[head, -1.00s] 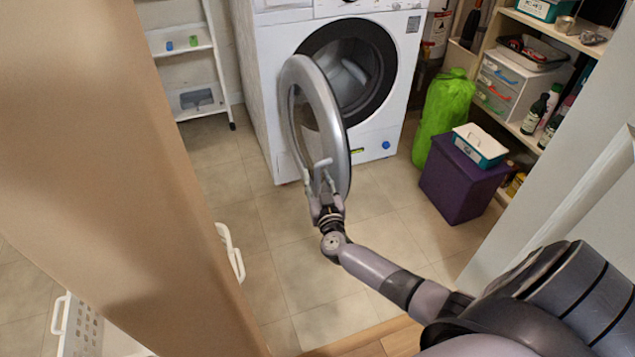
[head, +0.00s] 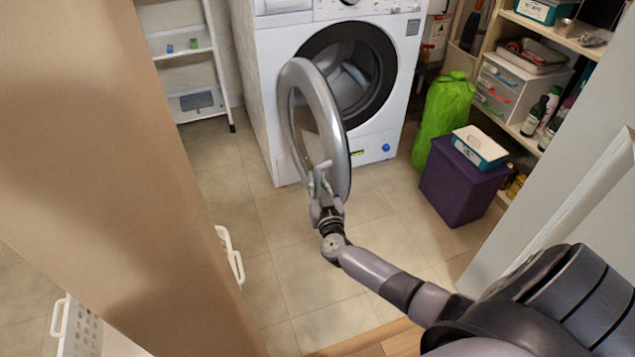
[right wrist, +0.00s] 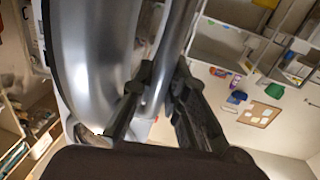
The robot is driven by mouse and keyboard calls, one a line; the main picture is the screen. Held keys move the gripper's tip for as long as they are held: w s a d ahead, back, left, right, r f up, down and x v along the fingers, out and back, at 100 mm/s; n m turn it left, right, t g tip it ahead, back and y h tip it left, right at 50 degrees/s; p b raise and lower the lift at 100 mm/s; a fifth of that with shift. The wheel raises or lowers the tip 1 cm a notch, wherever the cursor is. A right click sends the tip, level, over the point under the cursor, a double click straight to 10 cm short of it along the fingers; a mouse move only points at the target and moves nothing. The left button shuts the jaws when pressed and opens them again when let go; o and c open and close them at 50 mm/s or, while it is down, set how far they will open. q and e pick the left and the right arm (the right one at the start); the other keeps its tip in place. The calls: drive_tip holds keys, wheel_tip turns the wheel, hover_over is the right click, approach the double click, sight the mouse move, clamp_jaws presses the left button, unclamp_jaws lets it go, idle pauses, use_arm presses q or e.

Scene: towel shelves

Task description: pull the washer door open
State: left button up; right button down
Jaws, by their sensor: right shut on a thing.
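The white washer (head: 275,75) stands at the back of the room. Its round silver-rimmed door (head: 325,110) is swung wide open to the left, showing the dark drum opening (head: 362,82). My right gripper (head: 322,180) is shut on the near, lower edge of the door. In the right wrist view the two dark fingers (right wrist: 160,95) lie on either side of the door's grey rim (right wrist: 88,60). My left gripper is not in view.
A purple box (head: 458,188) with a white-and-teal container on top and a green bag (head: 440,115) stand right of the washer. Shelves (head: 520,130) line the right side. A white rack (head: 185,60) stands at left. The tiled floor before the washer is clear.

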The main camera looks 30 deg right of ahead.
drive_tip(key=shift+a, duration=0.1)
idle(0.3)
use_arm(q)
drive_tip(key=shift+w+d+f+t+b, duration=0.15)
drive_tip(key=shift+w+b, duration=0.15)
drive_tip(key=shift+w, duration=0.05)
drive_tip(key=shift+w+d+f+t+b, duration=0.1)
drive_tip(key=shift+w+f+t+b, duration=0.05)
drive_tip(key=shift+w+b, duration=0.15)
use_arm(e)
drive_tip(key=w+a, duration=0.5)
drive_tip(key=a, duration=0.3)
drive_tip(key=w+a, duration=0.5)
drive_tip(key=a, duration=0.4)
drive_tip(key=shift+a+f, duration=0.1)
drive_tip(key=shift+f, duration=0.05)
drive_tip(key=c, duration=1.7)
unclamp_jaws()
drive_tip(key=shift+o, duration=0.7)
